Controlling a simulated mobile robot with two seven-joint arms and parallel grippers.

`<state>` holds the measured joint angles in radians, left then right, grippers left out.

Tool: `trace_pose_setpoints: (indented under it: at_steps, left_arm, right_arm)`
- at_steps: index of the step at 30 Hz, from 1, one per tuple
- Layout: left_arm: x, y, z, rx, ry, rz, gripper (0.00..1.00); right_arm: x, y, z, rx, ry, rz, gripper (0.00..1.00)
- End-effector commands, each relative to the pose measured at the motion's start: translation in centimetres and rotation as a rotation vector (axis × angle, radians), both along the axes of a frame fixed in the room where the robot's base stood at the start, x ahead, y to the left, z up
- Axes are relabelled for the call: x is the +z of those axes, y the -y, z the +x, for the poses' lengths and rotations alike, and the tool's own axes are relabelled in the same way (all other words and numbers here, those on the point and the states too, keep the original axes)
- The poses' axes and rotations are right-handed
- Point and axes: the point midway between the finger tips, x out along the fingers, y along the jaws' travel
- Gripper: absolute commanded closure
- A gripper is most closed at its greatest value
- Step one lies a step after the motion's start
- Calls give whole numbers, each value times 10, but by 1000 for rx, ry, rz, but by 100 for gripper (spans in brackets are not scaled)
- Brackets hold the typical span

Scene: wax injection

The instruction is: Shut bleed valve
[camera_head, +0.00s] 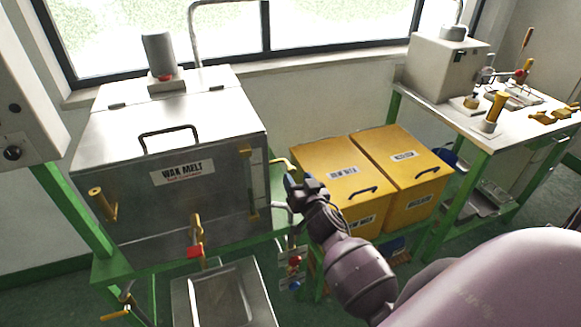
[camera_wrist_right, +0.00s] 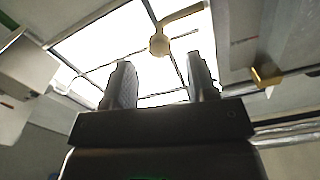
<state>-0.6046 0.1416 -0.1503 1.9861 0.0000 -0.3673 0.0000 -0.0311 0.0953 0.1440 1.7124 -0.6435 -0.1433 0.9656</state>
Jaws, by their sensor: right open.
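The steel wax melt tank (camera_head: 180,165) stands on a green frame at the left. A yellow, L-shaped lever (camera_head: 281,162) sticks out from its right side, beside the sight glass; no label shows which valve is the bleed valve. My right gripper (camera_head: 291,186) is just in front of and below this lever. In the right wrist view, a brass lever with a round hub (camera_wrist_right: 160,44) shows beyond and between the two spread fingers of the right gripper (camera_wrist_right: 160,74). The fingers are open with nothing between them, and appear apart from the lever. My left gripper is out of view.
Yellow lidded boxes (camera_head: 335,172) stand right of the tank, close behind my right arm. A red-tagged yellow valve (camera_head: 195,237) is on the tank front, above a steel tray (camera_head: 222,295). A bench with a machine (camera_head: 440,70) stands at far right.

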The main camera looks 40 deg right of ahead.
Motion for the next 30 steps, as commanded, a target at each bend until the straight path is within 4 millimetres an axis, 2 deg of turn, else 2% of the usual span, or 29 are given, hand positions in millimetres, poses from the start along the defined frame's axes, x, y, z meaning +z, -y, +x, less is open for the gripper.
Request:
trace_pose_setpoints:
  at_steps: [6, 12, 24, 26, 30]
  left_arm:
    - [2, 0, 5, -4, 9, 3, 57]
    - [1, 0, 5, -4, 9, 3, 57]
    - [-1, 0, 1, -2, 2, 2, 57]
    - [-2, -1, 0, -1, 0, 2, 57]
    - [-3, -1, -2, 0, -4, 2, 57]
  right_arm:
    - [0, 8, 35, 0, 0, 0, 47]
    - [0, 13, 54, 0, -1, 0, 47]
    - [0, 14, 60, -1, -1, 0, 47]
    - [0, 14, 60, -1, -1, 0, 54]
    - [0, 14, 60, -1, -1, 0, 75]
